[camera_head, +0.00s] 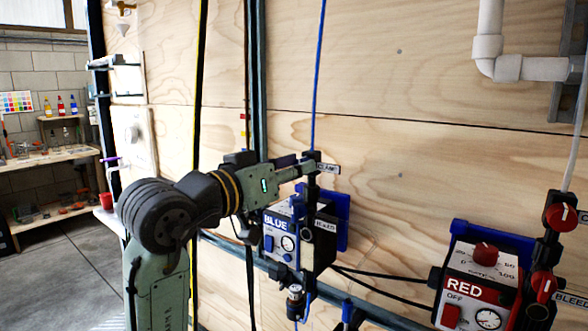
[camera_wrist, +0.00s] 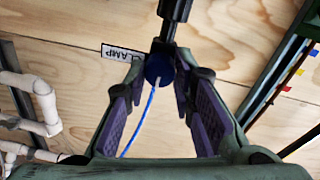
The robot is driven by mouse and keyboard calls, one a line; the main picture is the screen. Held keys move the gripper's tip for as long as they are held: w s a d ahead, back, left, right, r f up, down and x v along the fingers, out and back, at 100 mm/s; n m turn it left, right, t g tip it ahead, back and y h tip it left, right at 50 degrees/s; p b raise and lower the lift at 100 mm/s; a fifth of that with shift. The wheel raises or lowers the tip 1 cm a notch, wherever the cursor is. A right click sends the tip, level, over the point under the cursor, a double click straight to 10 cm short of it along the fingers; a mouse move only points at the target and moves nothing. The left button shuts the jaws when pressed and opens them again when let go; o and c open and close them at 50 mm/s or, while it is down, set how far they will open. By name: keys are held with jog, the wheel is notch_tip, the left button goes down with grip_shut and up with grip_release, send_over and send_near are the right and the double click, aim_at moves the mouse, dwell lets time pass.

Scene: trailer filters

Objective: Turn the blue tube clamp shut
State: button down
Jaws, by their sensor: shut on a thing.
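The blue tube clamp has a round dark blue knob (camera_wrist: 157,72), seen end-on in the wrist view, with a black stem behind it. A thin blue tube (camera_wrist: 141,121) shows in front of the knob. In the head view this tube (camera_head: 318,85) runs down the wall to the clamp, beside a white CLAMP label (camera_head: 328,168). My gripper (camera_head: 308,166) is at the clamp, and its fingers hide most of it there. In the wrist view my gripper (camera_wrist: 160,76) has its purple-padded fingers on both sides of the knob, shut on it. The knob's turn angle cannot be told.
The BLUE filter unit (camera_head: 288,240) hangs on the wall just below my gripper. A RED unit (camera_head: 478,285) with red valve knobs (camera_head: 560,217) is at the right. White pipe (camera_head: 505,65) is at upper right. Open floor (camera_head: 70,275) lies at left.

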jog(key=shift+m, duration=0.3)
jog(key=m+b, duration=0.2)
jog(key=shift+f+m, duration=0.1)
jog(key=shift+m, duration=0.2)
jog(key=m+b, duration=0.2)
jog(key=m, duration=0.3)
jog(key=shift+y, duration=0.3)
jog(key=m+b, duration=0.1)
jog(key=m, duration=0.3)
jog(key=shift+m+b, duration=0.95)
jog(key=shift+m, duration=1.55)
jog(key=shift+r, duration=0.2)
jog(key=c, duration=1.3)
grip_release()
jog(key=shift+y, duration=0.3)
jog(key=shift+c, duration=0.2)
